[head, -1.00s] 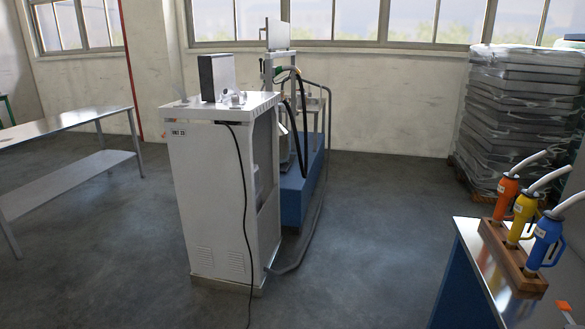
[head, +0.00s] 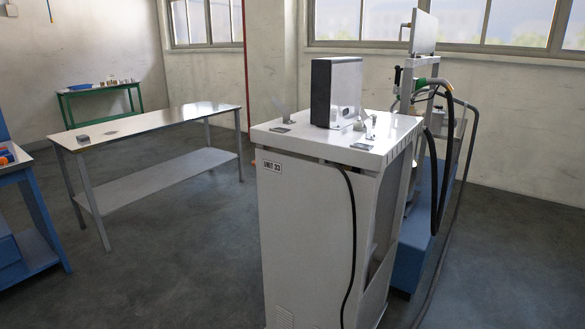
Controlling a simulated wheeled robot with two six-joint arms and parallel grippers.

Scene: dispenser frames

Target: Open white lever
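A white cabinet (head: 310,235) with a small label on its side stands right of the middle in the head view. On its top is a dark-sided box (head: 335,92). A small pale lever-like fitting (head: 369,124) stands beside the box on the right; I cannot tell for sure that it is the white lever, or how it is set. Another thin pale upright piece (head: 279,110) stands on the left of the top. Neither of my grippers is in view.
A metal table (head: 150,121) with a lower shelf stands left of the cabinet. A green table (head: 100,91) is at the back left, a blue bench (head: 30,215) at the left edge. A blue-based unit (head: 412,235) with hoses stands behind the cabinet. Floor (head: 180,250) before the cabinet is clear.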

